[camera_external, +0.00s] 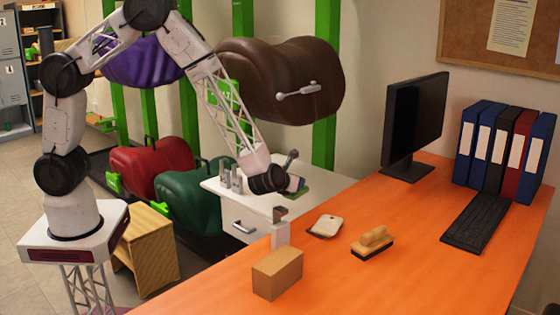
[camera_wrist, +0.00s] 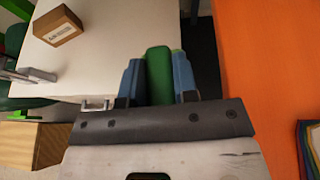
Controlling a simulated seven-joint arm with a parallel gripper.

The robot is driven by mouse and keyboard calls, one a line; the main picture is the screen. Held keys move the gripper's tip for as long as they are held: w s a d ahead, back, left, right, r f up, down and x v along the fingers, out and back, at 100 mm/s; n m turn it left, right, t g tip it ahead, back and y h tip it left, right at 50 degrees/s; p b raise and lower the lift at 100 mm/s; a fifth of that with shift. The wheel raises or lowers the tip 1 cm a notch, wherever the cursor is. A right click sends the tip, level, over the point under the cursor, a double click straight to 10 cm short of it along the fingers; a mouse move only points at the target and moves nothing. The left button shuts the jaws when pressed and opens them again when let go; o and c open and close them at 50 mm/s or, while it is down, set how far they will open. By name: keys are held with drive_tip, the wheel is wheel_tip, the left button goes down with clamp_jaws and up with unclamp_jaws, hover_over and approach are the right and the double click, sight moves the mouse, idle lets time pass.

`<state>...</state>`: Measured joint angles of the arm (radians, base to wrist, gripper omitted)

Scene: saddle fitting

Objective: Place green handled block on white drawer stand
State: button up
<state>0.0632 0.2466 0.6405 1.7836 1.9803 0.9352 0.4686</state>
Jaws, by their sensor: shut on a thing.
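The green handled block (camera_wrist: 159,72) is between the two blue fingers of my gripper (camera_wrist: 158,84), which is shut on it. In the wrist view the block shows as a plain green strip; its handle cannot be made out. In the external view a bit of green (camera_external: 304,191) shows by my gripper (camera_external: 297,185). The white drawer stand (camera_external: 237,208) is beside the orange desk. Its top (camera_wrist: 95,60) fills the middle left of the wrist view. My gripper is near the stand's desk-side edge; its height above the top is unclear.
A small brown box (camera_wrist: 58,26) and grey metal parts (camera_external: 230,177) are on the stand. A dark gap (camera_wrist: 204,55) separates stand and orange desk (camera_external: 350,285). A bottle (camera_external: 280,232), cardboard box (camera_external: 277,273) and brush (camera_external: 373,243) stand on the desk. Saddles hang behind.

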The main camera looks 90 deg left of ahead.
drive_tip(key=s+a+f, duration=0.3)
drive_tip(key=s+a, duration=0.3)
drive_tip(key=a, duration=0.2)
drive_tip(key=s+a+f, duration=0.3)
drive_tip(key=s+a, duration=0.3)
drive_tip(key=a, duration=0.2)
drive_tip(key=s+a+f, duration=0.3)
drive_tip(key=s+a, duration=0.1)
drive_tip(key=s, duration=0.3)
drive_tip(key=s+a+f, duration=0.3)
drive_tip(key=s, duration=0.5)
drive_tip(key=shift+s+a+m+t+h, duration=0.2)
drive_tip(key=shift+a+m+t+h, duration=0.1)
drive_tip(key=shift+a+m+t, duration=0.1)
drive_tip(key=shift+w, duration=0.1)
hover_over(259, 197)
drive_tip(key=shift+w+d+f, duration=0.1)
drive_tip(key=shift+d+f, duration=0.1)
drive_tip(key=shift+f, duration=0.55)
drive_tip(key=shift+f, duration=1.75)
drive_tip(key=shift+f, duration=0.15)
